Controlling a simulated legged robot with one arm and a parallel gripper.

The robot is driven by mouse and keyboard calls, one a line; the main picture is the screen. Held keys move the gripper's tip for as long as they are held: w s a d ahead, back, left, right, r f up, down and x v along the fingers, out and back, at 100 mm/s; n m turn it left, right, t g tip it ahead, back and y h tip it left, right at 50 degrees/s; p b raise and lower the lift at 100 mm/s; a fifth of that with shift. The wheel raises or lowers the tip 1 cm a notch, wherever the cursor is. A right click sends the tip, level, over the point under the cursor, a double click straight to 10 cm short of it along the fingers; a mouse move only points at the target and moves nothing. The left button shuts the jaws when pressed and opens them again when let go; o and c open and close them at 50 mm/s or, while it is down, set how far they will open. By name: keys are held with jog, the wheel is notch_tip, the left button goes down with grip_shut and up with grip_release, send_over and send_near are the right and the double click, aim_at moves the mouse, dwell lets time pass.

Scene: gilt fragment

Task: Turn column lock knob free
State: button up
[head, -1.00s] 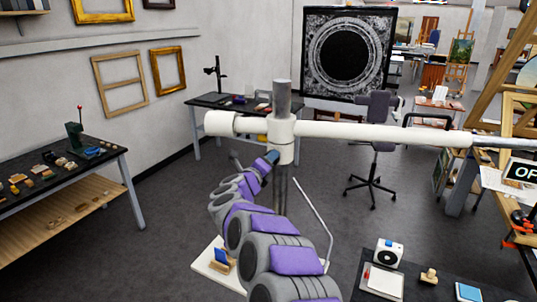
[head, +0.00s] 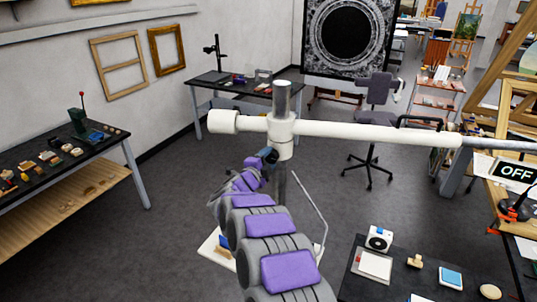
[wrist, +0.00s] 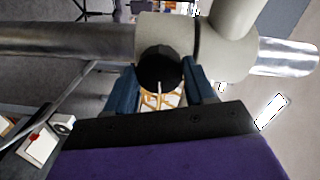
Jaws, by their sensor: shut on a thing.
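The stand has an upright metal column (head: 282,98) with a white collar (head: 281,135) and a long white horizontal boom (head: 370,132). In the wrist view the round black lock knob (wrist: 160,69) sits on the white collar (wrist: 222,40), between my two blue fingers. My gripper (wrist: 162,88) is shut on the knob. In the head view my gripper (head: 268,156) is at the near left side of the collar, and the knob is mostly hidden by it and my arm.
A dark table (head: 395,270) with a white box (head: 379,238) stands at the lower right. An OFF sign (head: 515,173) is at the right. A workbench (head: 60,165) with small items is at the left. A chair (head: 374,130) stands behind the boom. Open floor lies between.

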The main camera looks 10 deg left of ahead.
jog(key=shift+f+n+p, duration=0.3)
jog(key=shift+n+p, duration=0.05)
jog(key=shift+n, duration=0.15)
jog(key=o, duration=1)
jog(key=shift+w+a, duration=0.1)
jog(key=shift+a, duration=0.25)
jog(key=shift+o, duration=0.2)
jog(key=shift+r, duration=0.1)
jog(key=shift+d, duration=0.1)
jog(key=shift+s+r, duration=0.1)
jog(key=shift+s, duration=0.45)
jog(key=b+v, duration=0.2)
jog(key=v, duration=1.4)
jog(key=shift+a, duration=0.4)
jog(key=shift+s, duration=0.1)
